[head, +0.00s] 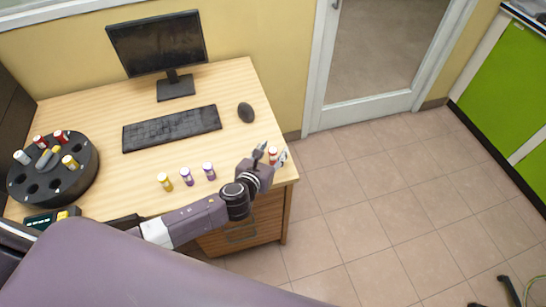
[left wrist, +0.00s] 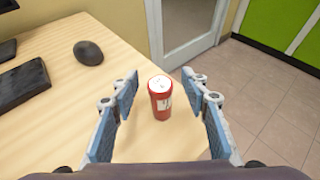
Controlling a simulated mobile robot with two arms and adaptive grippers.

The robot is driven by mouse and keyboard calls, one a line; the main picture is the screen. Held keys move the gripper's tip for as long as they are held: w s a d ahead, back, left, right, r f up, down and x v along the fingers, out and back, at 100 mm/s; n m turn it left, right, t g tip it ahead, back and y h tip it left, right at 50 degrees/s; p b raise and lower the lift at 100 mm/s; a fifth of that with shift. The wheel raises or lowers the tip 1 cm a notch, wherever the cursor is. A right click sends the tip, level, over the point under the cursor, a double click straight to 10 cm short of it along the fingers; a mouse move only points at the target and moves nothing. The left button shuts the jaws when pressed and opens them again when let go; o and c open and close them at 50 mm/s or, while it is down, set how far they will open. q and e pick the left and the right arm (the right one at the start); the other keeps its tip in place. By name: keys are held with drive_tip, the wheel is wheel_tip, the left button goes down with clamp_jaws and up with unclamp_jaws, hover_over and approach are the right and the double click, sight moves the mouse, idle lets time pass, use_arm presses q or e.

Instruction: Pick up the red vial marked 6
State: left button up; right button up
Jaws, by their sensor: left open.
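The red vial (head: 273,153) stands upright near the right edge of the wooden desk. In the left wrist view the red vial (left wrist: 160,98) has a white cap and a pale label; the number on it cannot be read. My left gripper (head: 270,153) is open, and its fingers are on either side of the vial. In the left wrist view the fingers of my left gripper (left wrist: 160,85) stand apart with a gap on both sides of the vial. My right gripper is not in view.
Yellow (head: 164,181) and purple (head: 186,176) vials, with another purple one (head: 209,171), stand left of my left gripper. A black round rack (head: 84,182) holds several vials. A keyboard (head: 172,129), a mouse (head: 246,112) and a monitor (head: 157,44) stand farther back.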

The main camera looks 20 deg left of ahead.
use_arm(q)
drive_tip(key=shift+c, duration=0.4)
drive_tip(key=c, duration=1)
